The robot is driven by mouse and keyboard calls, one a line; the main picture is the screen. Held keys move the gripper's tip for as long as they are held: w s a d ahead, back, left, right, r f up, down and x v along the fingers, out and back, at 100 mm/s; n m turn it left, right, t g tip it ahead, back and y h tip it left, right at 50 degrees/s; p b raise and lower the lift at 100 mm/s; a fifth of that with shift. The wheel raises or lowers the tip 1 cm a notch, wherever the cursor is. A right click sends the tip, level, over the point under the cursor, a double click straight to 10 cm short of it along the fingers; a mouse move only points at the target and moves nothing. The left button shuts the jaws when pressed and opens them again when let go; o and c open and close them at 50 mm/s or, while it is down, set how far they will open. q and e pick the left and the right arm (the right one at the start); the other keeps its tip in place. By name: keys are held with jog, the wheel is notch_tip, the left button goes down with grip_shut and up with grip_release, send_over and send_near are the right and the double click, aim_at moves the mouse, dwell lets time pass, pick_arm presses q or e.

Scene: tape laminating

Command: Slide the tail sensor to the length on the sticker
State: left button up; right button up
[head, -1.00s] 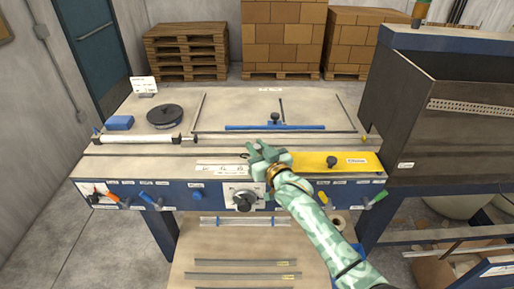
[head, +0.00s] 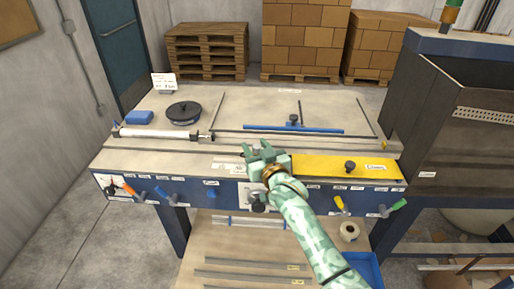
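My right gripper (head: 256,152) is over the front rail of the bench, at the right end of a white printed strip (head: 230,165) and just left of the yellow plate (head: 325,167). Its fingers point away from me, and I cannot tell whether they are apart or closed on something. No separate tail sensor stands out; the gripper hides that part of the rail. A small white sign with print (head: 163,80) stands at the back left, its text too small to read. My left gripper is not in view.
A blue bar with a black knob (head: 294,121) lies across the bench top. A white roller (head: 165,134), a black disc (head: 184,112) and a blue block (head: 139,118) are at the left. Coloured levers line the front panel. A dark cabinet (head: 455,135) stands at the right.

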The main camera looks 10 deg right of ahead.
jog(key=shift+s, duration=0.15)
jog(key=s+d+p, duration=0.1)
jog(key=s+d, duration=0.2)
jog(key=s, duration=1.2)
jog(key=shift+s, duration=0.4)
jog(key=s+d+f+g+h+b, duration=0.1)
jog(key=s+f+g, duration=0.2)
jog(key=f, duration=0.9)
jog(key=s+d+f+n+g+b, duration=0.15)
jog(key=s+f, duration=0.25)
jog(key=f, duration=0.7)
jog(key=s+f+g+h+b, duration=0.1)
jog(key=s+f+g, duration=0.2)
jog(key=f, duration=0.9)
jog(key=s+d+f+g+b, duration=0.2)
jog(key=s+f+g+b, duration=0.1)
jog(key=s+f, duration=0.5)
jog(key=s+d+f+g+h+b, duration=0.1)
jog(key=s+d+f+g+b, duration=0.1)
jog(key=s+f, duration=0.7)
jog(key=s+d+f+g+b, duration=0.3)
jog(key=s+f, duration=0.6)
jog(key=s, duration=0.8)
jog(key=shift+s+f+g+b, duration=0.25)
jog(key=shift+g+b, duration=0.2)
jog(key=shift+g, duration=0.2)
